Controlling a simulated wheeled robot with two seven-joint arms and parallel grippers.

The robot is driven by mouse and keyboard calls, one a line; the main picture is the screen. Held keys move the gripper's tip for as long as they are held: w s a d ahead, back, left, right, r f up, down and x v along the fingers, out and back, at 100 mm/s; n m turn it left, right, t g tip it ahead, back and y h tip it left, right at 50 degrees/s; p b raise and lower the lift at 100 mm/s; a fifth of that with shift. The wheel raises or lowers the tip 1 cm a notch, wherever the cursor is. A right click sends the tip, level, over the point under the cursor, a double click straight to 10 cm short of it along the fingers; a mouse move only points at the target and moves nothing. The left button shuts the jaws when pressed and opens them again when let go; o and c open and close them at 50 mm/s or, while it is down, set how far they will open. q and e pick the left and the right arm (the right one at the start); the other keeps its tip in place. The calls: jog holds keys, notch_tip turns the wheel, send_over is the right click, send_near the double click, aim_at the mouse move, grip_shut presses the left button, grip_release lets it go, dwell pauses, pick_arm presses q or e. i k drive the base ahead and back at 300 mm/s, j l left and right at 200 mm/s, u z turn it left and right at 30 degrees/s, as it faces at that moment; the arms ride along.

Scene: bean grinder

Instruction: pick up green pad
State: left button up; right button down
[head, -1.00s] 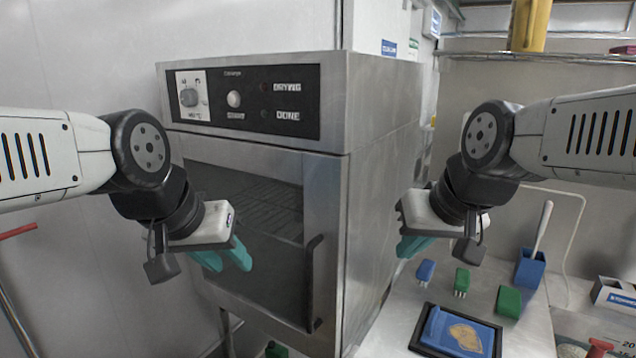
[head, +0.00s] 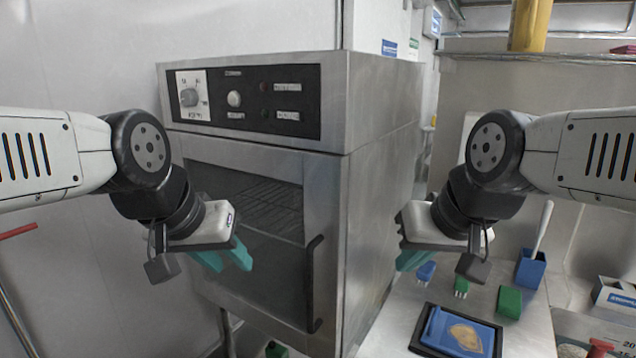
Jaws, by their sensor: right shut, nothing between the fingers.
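A green pad (head: 509,302) rests on the steel table at the lower right. It is a block standing near the blue holder. My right gripper (head: 411,261) is shut and empty, in front of the oven's right side. It is up and to the left of the pad, well apart from it. My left gripper (head: 226,261) is open and empty in front of the oven door. A smaller green brush (head: 461,286) with pale bristles lies left of the pad.
A steel oven (head: 330,190) stands in the middle. On the table (head: 395,322) are a blue brush (head: 426,271), a black tray (head: 418,340) with a blue item, and a blue holder (head: 530,268) with a white handle. A box (head: 612,295) stands at the right.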

aim_at(509, 299)
jog(key=z, duration=1.5)
